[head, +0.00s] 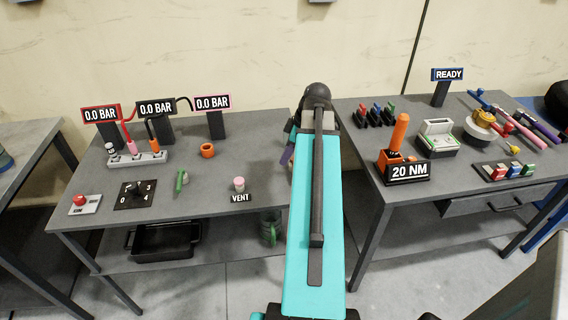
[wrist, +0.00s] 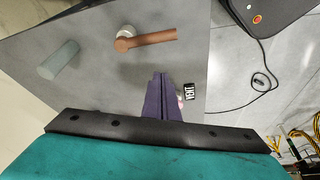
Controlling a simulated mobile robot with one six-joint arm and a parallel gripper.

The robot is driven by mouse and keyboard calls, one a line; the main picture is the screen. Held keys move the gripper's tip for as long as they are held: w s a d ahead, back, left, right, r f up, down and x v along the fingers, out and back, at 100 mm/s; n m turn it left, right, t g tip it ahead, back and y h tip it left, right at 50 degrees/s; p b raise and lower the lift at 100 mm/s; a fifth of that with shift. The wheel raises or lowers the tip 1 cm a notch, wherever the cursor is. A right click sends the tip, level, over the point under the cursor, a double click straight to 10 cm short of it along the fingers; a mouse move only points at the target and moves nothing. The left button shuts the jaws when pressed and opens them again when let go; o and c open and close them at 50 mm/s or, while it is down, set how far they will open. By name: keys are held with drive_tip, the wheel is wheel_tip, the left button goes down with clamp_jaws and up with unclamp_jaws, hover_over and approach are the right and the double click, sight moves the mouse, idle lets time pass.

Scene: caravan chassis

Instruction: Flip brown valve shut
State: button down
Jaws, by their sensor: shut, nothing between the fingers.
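The brown valve (wrist: 145,40) shows in the wrist view as a brown lever on a round pale pivot. Its handle extends to the right from the pivot, above a grey tabletop. My gripper (wrist: 160,76) has purple fingers, pressed together and empty. In the picture the fingertips lie below the handle, apart from it. In the head view my gripper (head: 287,155) is mostly hidden by my arm, by the right end of the left table. I cannot match the brown valve with certainty there; a green lever (head: 181,180) sits in a similar place.
The VENT label (head: 241,198) and its pink knob (head: 239,184) stand near the front edge, close to my fingers in the wrist view. A grey-green cylinder (wrist: 58,60) stands left of the valve.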

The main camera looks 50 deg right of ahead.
drive_tip(key=v, duration=0.6)
drive_tip(key=shift+d+r+b, duration=0.2)
drive_tip(key=shift+d+b, duration=0.1)
drive_tip(key=shift+b, duration=0.15)
idle(0.4)
